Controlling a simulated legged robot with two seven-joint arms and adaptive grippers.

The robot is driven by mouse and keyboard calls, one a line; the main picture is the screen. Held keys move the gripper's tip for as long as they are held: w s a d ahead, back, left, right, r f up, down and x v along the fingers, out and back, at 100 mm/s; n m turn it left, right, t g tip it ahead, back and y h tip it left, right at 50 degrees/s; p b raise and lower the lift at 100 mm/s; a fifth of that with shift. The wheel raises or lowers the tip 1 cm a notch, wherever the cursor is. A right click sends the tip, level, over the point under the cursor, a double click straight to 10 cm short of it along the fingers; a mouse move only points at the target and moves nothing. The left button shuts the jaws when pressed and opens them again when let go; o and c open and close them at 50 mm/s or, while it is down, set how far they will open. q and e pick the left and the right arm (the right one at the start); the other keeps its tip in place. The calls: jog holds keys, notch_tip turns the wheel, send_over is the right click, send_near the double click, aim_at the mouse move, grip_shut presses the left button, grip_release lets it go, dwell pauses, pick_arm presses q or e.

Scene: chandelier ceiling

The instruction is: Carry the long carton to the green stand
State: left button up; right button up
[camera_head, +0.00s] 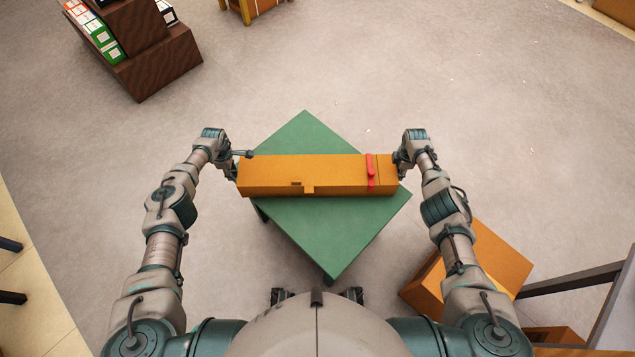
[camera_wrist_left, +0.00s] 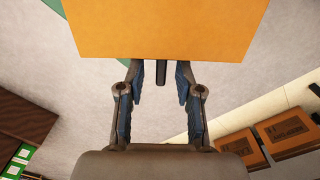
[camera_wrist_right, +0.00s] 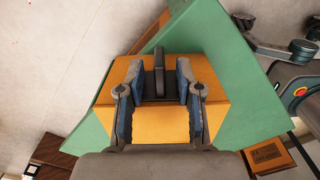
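The long orange carton (camera_head: 330,175), with a red strap near its right end, lies across the green stand (camera_head: 335,240), both ends reaching past the stand's edges. It appears to rest on the top. My left gripper (camera_head: 240,162) is at its left end; in the left wrist view the fingers (camera_wrist_left: 160,82) are apart below the carton's end (camera_wrist_left: 165,28), with a dark rod between them. My right gripper (camera_head: 400,162) is at the right end; in the right wrist view its fingers (camera_wrist_right: 158,85) are apart either side of a dark upright piece, in front of the carton (camera_wrist_right: 215,115).
An orange box (camera_head: 490,255) stands on the floor at the right, beside a dark-framed piece of furniture (camera_head: 575,282). A brown shelf with binders (camera_head: 150,65) is at the upper left. A wooden piece (camera_head: 250,8) is at the top. The floor beyond the stand is clear.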

jog(key=shift+r, duration=0.1)
pick_arm(q)
notch_tip(320, 180, up, 10)
jog(key=shift+r, duration=0.2)
pick_arm(e)
notch_tip(320, 180, up, 12)
dwell(0.4)
pick_arm(q)
jog(key=shift+a, duration=0.1)
